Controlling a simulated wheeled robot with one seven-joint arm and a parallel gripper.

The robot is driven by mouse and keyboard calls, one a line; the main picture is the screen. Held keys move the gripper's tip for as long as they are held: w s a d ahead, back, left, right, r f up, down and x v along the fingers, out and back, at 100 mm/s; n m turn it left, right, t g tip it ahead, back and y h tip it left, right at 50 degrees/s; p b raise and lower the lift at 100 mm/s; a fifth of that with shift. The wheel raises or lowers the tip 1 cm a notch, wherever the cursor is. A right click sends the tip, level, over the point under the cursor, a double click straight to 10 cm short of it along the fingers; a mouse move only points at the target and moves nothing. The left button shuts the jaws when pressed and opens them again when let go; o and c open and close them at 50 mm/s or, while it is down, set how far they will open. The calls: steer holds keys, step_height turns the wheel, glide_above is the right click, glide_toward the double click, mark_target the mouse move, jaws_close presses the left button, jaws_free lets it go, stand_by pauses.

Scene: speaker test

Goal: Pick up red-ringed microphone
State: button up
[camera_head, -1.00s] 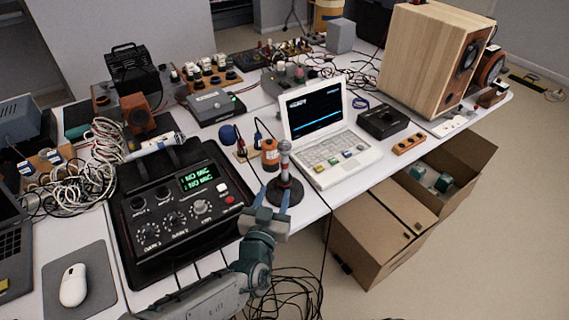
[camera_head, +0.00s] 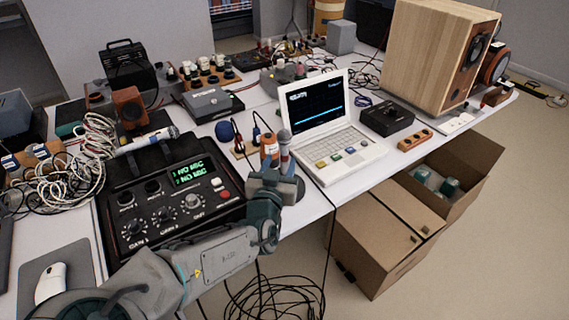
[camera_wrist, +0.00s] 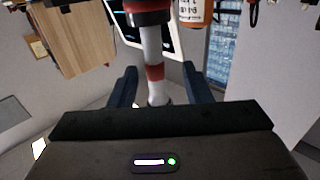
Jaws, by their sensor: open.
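The fingers are open, one on each side, with gaps to the shaft.
A white laptop (camera_head: 343,158) is right of the microphone. A black mixer (camera_head: 170,200) is to its left. An orange bottle (camera_head: 269,148) and a blue-headed microphone (camera_head: 225,132) stand close behind. Cardboard boxes (camera_head: 375,250) and loose cables (camera_head: 275,298) are below the table edge.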

mark_target(284, 160)
steer(key=w, duration=0.1)
steer(key=w+d+b, duration=0.1)
steer(key=w+b, duration=0.1)
steer(key=w, duration=0.1)
steer(key=shift+w+d+f, duration=0.1)
steer(key=shift+d+f, duration=0.1)
steer(key=shift+d, duration=0.05)
steer(key=shift+w+r, duration=0.1)
steer(key=shift+w, duration=0.25)
jaws_close()
